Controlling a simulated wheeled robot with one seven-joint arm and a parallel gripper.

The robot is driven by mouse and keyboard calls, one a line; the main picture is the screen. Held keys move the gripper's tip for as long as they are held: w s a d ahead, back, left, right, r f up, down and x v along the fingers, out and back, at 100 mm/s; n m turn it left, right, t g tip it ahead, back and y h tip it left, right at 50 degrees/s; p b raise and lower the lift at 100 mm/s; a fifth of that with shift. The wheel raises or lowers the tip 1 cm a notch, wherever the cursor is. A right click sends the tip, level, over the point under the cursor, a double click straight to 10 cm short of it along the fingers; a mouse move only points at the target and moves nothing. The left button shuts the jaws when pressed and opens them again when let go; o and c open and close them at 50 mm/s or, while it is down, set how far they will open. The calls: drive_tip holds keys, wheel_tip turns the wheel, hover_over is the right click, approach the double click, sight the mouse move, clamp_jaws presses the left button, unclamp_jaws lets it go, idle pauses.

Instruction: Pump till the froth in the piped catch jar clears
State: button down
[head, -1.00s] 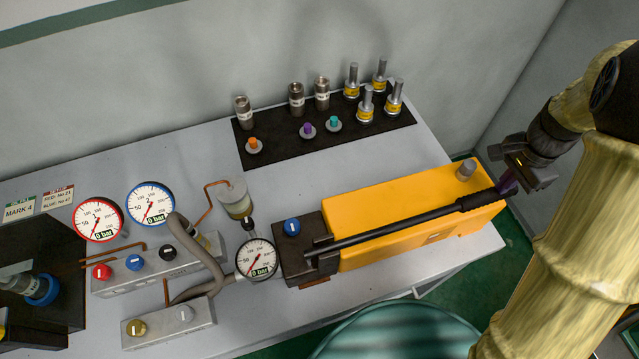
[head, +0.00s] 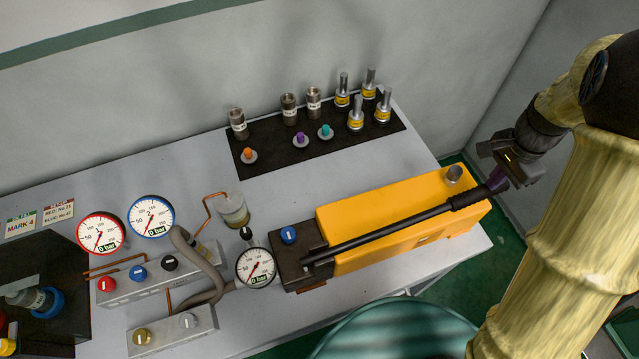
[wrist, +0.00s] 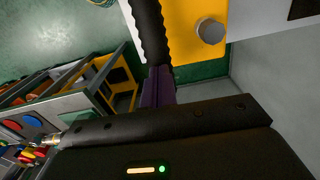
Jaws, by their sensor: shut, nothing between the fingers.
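The yellow hand pump (head: 390,222) lies on the bench with its black lever (head: 400,230) lying low along its top. The lever's ribbed grip (head: 468,198) points right, toward my gripper (head: 497,180). My gripper is shut and empty, its purple fingers at the grip's end; whether they touch it I cannot tell. In the wrist view the purple fingers (wrist: 158,88) show beside the black grip (wrist: 150,30). The catch jar (head: 234,211) is a small clear cup with cloudy, pale contents, fed by a copper pipe (head: 208,205). Froth is too small to judge.
A blue knob (head: 289,235) sits on the pump's dark end block. Three gauges, including the black-rimmed gauge (head: 256,267), read 0 bar. A valve block (head: 155,275) has red, blue and black knobs. A dark mat (head: 350,150) holds fittings behind.

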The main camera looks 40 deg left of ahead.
drive_tip(key=shift+s+r+p, duration=0.1)
drive_tip(key=shift+r+p, duration=0.5)
drive_tip(key=shift+r, duration=0.55)
drive_tip(key=shift+a+r+p, duration=0.1)
drive_tip(key=shift+r+p, duration=0.25)
wheel_tip(320, 180, up, 7)
drive_tip(key=s+a+p, duration=0.1)
drive_tip(key=p, duration=0.5)
drive_tip(key=shift+s+f, duration=0.2)
drive_tip(key=shift+s, duration=0.15)
drive_tip(key=shift+w+d+f+b, duration=0.2)
drive_tip(key=shift+f+b, duration=0.45)
drive_tip(key=shift+f, duration=0.3)
drive_tip(key=shift+w+d+f+b, duration=0.1)
drive_tip(key=shift+w+f+b, duration=0.1)
drive_tip(key=shift+f+b, duration=0.6)
drive_tip(key=shift+w+d+f+b, duration=0.15)
drive_tip(key=shift+f+b, duration=0.3)
drive_tip(key=shift+f, duration=0.65)
